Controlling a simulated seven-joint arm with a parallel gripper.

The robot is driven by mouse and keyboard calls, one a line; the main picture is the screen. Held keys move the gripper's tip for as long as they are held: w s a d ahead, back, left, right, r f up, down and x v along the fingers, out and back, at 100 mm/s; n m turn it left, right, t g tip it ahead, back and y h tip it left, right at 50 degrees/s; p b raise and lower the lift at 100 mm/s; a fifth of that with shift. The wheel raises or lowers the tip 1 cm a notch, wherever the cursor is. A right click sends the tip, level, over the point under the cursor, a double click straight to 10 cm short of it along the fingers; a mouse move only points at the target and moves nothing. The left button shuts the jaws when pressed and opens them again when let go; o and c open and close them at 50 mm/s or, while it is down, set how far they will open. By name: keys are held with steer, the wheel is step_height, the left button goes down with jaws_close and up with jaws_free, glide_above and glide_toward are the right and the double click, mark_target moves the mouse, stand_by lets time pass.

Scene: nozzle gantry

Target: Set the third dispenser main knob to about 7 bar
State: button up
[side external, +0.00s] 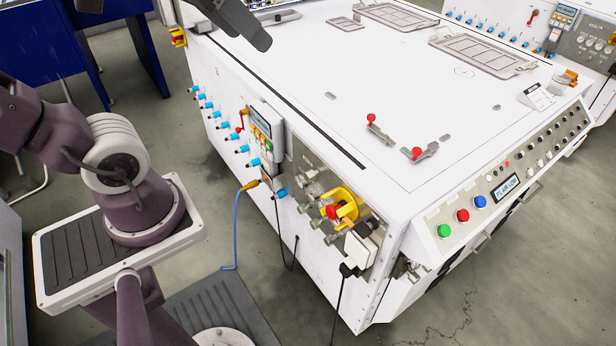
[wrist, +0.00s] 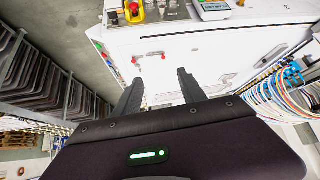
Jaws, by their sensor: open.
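I cannot pick out the third dispenser main knob or read any bar value. A white cabinet (side external: 300,55) fills the middle of the side view. Its side face carries a row of blue fittings (side external: 226,126), a small panel with a display (side external: 262,125), and a metal plate with a red and yellow knob (side external: 340,207). A far panel with round gauges (side external: 595,42) is at the right edge, too small to read. My gripper (wrist: 159,76) is open and empty, its fingers apart in front of the white cabinet. Its dark fingers (side external: 235,20) show at the top edge of the side view.
Two red-tipped clamps (side external: 372,121) (side external: 415,153) stand on the cabinet top. A sloped console with green, red and blue buttons (side external: 463,215) is along the front edge. A blue hose (side external: 238,225) hangs to the floor. Coloured hoses (wrist: 285,85) are at right in the wrist view.

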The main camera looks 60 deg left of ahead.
steer(key=w+a+r+n+t, duration=0.1)
steer(key=w+a+r+t, duration=0.4)
steer(key=w, duration=0.4)
steer(key=w+a+r+t, duration=0.3)
steer(key=w+a+r, duration=0.2)
steer(key=w+r, duration=0.3)
steer(key=w+a+r+n+t, duration=0.1)
steer(key=w+a+r+t, duration=0.4)
steer(key=w, duration=0.6)
step_height(320, 180, down, 10)
steer(key=s+m+g+h, duration=0.25)
steer(key=g+h, duration=0.35)
steer(key=h, duration=0.4)
steer(key=s+a+f+n+g+h, duration=0.2)
steer(key=s+a+f+g+h, duration=0.25)
steer(key=s+f+g, duration=0.65)
steer(key=t, duration=0.3)
glide_toward(309, 177)
steer(key=shift+h, duration=0.25)
steer(key=x, duration=0.3)
steer(key=f+x, duration=0.1)
steer(key=x, duration=0.2)
steer(key=w+a+x, duration=0.1)
steer(key=x, duration=0.2)
steer(key=shift+d+f, duration=0.15)
steer(key=shift+f, duration=0.15)
steer(key=shift+w+d, duration=0.15)
steer(key=shift+d, duration=0.1)
